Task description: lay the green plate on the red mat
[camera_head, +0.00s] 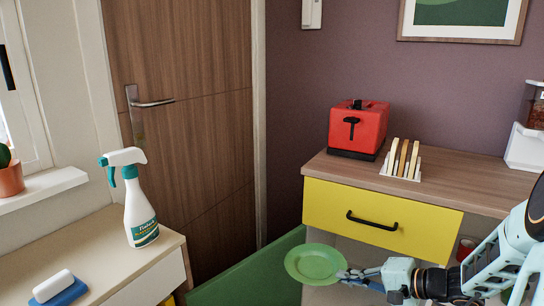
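The green plate (312,262) is round and shallow, at the lower middle of the view, roughly level with its upper face showing. My gripper (350,276) comes in from the right and its fingers are shut on the plate's right rim. The plate appears to be held in the air in front of the counter and below its top. The lower side of the plate is hidden. I do not see a red mat in this view.
A wooden counter (455,178) with a yellow drawer (335,202) carries a red toaster (358,128) and a toast rack (402,160). At left, a worktop (85,250) holds a spray bottle (139,205) and a sponge (62,290). A green panel (255,275) stands behind the plate.

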